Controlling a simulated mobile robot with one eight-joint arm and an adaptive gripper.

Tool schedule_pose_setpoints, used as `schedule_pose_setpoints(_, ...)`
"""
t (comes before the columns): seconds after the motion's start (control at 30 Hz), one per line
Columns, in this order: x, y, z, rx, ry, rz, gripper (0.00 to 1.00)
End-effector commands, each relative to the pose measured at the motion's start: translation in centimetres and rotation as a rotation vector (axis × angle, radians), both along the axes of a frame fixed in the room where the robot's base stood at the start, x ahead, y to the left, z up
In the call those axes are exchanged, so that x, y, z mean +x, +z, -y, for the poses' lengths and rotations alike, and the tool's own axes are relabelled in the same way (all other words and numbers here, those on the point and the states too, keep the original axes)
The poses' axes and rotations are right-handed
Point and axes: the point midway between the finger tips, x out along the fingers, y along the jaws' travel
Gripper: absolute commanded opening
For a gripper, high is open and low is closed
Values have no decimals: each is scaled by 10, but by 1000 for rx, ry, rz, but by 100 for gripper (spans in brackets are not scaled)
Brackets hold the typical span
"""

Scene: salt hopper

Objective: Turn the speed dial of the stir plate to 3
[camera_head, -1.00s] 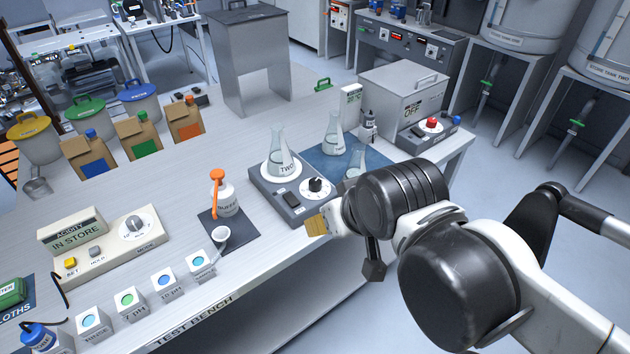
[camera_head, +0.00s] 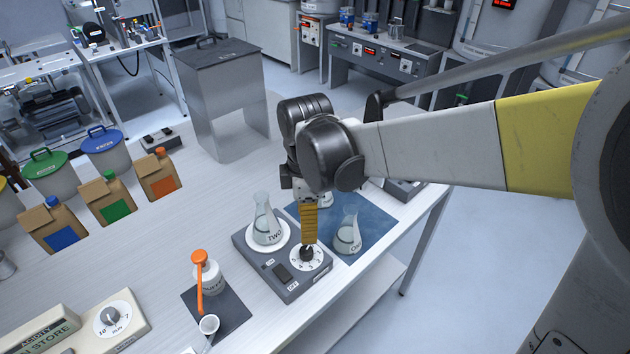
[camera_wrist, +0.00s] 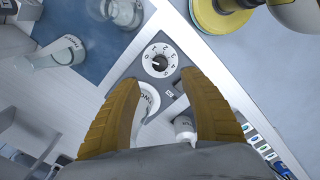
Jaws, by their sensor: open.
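The grey stir plate (camera_head: 288,290) stands on the bench and also shows in the wrist view (camera_wrist: 181,62). Its speed dial (camera_head: 307,257) is a black knob on a white numbered disc, near the plate's right corner. In the wrist view the dial (camera_wrist: 159,62) lies just beyond and between my open fingertips; I cannot read its setting surely. My gripper (camera_head: 309,239) points down just above the knob, with its ochre fingers (camera_wrist: 160,82) apart and nothing between them. Whether a finger touches the knob is unclear. A flask marked TWO (camera_head: 265,222) stands on the plate's white disc.
Flask ONE (camera_head: 348,236) stands on the blue mat (camera_head: 372,225) right of the plate; another flask there is mostly hidden behind my gripper. An orange-topped bottle (camera_head: 207,276) stands left of the plate on a dark mat (camera_head: 230,313). The bench's front edge is close.

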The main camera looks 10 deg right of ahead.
Motion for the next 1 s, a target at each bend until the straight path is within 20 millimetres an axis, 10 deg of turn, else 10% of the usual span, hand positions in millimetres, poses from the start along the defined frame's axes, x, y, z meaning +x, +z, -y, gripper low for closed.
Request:
schedule_pose_setpoints(0.63,2,-98,-5,-6,52,-18,52)
schedule_pose_setpoints(1.0,2,-112,-5,-6,51,-18,52)
